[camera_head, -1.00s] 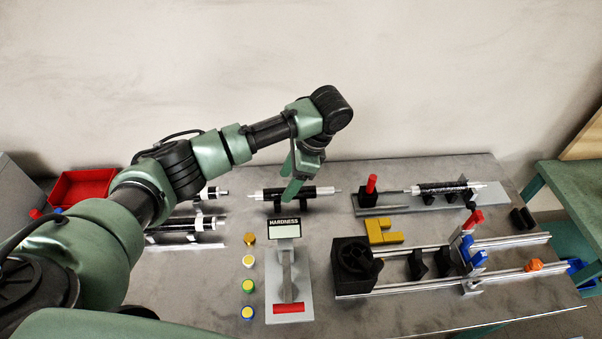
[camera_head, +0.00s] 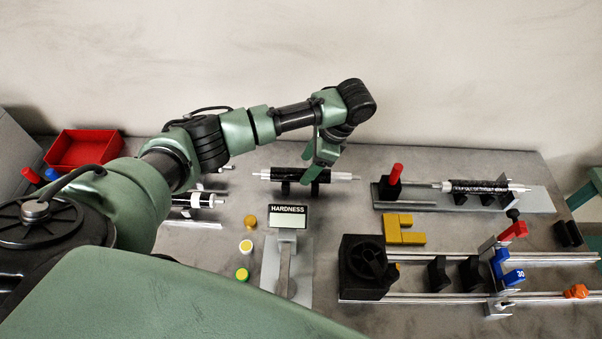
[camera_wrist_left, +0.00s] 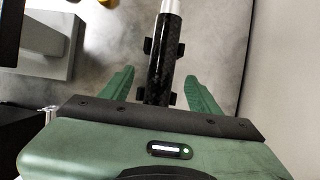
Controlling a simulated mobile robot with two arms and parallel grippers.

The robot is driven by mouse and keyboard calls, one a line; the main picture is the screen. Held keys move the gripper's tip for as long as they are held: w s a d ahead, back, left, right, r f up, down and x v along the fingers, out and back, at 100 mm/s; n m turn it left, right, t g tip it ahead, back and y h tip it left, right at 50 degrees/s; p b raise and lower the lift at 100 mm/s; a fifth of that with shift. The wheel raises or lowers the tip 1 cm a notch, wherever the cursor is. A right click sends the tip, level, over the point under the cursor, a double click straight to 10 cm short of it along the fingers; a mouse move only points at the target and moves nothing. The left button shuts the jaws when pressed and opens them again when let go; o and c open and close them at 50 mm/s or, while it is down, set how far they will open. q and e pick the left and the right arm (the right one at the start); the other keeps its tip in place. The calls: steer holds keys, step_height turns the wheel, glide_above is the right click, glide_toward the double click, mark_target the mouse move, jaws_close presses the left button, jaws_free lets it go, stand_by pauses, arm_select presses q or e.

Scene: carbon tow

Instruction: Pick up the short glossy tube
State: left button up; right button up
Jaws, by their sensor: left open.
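A black glossy tube (camera_head: 291,175) with pale rod ends lies level on dark supports near the back of the table. My left gripper (camera_head: 319,169) is open above the right half of this tube. In the left wrist view, the tube (camera_wrist_left: 161,58) runs between the two green fingers (camera_wrist_left: 159,77), with a gap on each side. I cannot tell how far the fingertips are above it. A second tube (camera_head: 200,201) on the left is partly hidden by my arm. My right gripper is not in view.
A hardness tester (camera_head: 287,217) stands in front of the tube, with coloured-lid jars (camera_head: 246,247) to its left. A patterned tube (camera_head: 478,187) sits in a fixture on the right. A yellow block (camera_head: 400,229), railed machine (camera_head: 366,262) and red tray (camera_head: 84,150) are also around.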

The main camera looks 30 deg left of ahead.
mark_target(303, 170)
arm_select(q)
steer(key=x, duration=0.3)
steer(key=shift+a+f+p, duration=0.2)
steer(key=shift+a+p, duration=0.05)
steer(key=shift+p, duration=0.1)
steer(key=shift+f, duration=0.25)
steer(key=c, duration=1.3)
jaws_close()
steer(key=shift+r, duration=0.2)
